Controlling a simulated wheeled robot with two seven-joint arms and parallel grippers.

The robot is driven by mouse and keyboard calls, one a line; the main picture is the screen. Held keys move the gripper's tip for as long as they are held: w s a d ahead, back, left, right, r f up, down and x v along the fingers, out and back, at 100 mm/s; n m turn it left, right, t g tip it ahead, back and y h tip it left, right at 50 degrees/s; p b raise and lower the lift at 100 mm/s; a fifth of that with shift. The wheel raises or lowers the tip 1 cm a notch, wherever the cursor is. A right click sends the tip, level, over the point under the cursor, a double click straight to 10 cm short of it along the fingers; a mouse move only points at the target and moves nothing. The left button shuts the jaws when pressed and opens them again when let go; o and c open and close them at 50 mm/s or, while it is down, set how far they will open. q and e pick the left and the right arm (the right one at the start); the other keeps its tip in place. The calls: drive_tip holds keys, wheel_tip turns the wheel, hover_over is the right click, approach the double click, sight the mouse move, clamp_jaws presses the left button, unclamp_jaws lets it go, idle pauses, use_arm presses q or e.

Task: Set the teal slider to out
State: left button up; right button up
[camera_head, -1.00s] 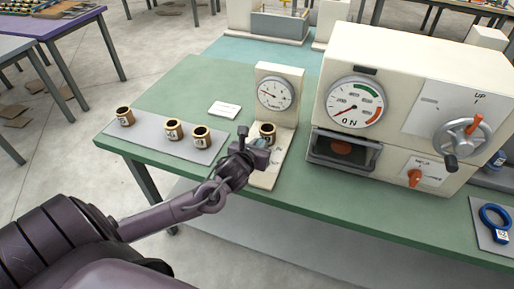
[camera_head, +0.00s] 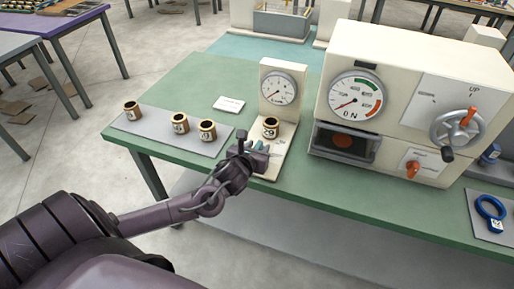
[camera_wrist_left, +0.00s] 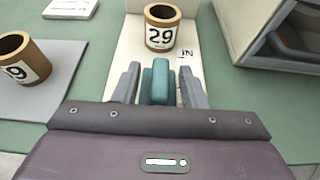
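The teal slider (camera_wrist_left: 158,82) sits on the cream base plate (camera_wrist_left: 134,36) of the gauge stand, in front of a cup marked 29 (camera_wrist_left: 161,27). An "IN" label (camera_wrist_left: 187,54) shows on the plate beside the cup, beyond the slider. Any label nearer to me is hidden by the gripper. In the head view my left gripper (camera_head: 264,150) is low over the plate's front part, and the slider is mostly hidden. My right gripper is not in view.
The stand's dial (camera_head: 279,88) rises behind the cup. Several numbered cups stand on a grey mat (camera_head: 155,128) to the left, with a white card (camera_head: 229,104) behind. A large cream machine (camera_head: 400,90) with a handwheel (camera_head: 457,128) stands close on the right.

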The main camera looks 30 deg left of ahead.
use_arm(q)
drive_tip(key=b+v, duration=0.1)
drive_tip(key=v, duration=0.6)
drive_tip(key=shift+s, duration=0.3)
drive_tip(key=shift+d, duration=0.15)
